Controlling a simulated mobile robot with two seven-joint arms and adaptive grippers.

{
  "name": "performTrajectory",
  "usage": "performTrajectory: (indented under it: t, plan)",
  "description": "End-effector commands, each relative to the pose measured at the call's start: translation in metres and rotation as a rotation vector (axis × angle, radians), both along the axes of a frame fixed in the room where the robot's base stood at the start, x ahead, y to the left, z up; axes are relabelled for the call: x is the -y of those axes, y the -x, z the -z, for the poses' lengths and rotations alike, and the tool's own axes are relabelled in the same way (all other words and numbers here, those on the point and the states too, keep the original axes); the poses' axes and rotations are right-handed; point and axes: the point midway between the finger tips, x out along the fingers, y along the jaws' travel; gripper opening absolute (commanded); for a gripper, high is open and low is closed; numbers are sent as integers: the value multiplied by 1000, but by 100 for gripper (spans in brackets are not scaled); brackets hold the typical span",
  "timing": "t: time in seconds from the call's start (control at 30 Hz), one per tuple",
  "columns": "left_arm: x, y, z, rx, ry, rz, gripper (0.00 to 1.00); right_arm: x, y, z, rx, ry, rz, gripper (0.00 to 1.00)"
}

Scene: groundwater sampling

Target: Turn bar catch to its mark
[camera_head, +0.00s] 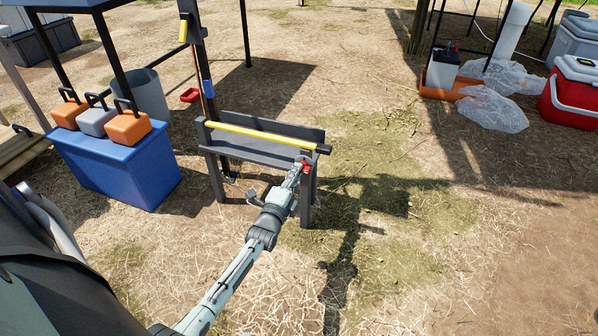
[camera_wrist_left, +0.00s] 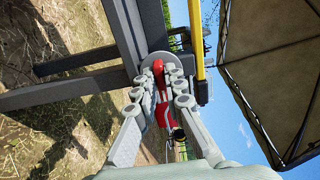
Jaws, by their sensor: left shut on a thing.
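The red bar catch (camera_head: 306,164) sits at the right end of the dark grey frame (camera_head: 255,153), near the end of the yellow bar (camera_head: 258,132). My left gripper (camera_head: 298,171) reaches it from the front and is shut on it. In the left wrist view the red catch (camera_wrist_left: 161,98) lies between the fingers of the left gripper (camera_wrist_left: 162,84), with a round pale plate (camera_wrist_left: 176,62) just behind. The fingers hide part of the catch. I cannot make out its mark. My right gripper is in neither view.
A blue chest (camera_head: 120,172) with orange and grey weights (camera_head: 97,120) stands left of the frame. A dark post (camera_head: 199,75) rises behind the frame's left end. A red cooler (camera_head: 570,97) and plastic bags (camera_head: 492,108) lie far right. The ground right of the frame is clear.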

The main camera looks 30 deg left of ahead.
Motion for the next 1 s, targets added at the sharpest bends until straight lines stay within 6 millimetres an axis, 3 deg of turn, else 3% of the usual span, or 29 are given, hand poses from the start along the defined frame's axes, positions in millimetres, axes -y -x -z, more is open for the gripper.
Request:
performTrajectory:
  t: [0.17, 0.7, 0.83, 1.0]
  plan:
    - [2, 0, 0, 50, 208, 2, 0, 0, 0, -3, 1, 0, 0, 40]
    - [9, -2, 8, 327, 1356, 5, 0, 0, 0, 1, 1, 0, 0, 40]
    - [11, -2, 8, 362, 1505, 5, 0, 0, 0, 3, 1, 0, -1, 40]
    - [10, -2, 8, 367, 1531, 4, 0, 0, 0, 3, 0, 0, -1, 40]
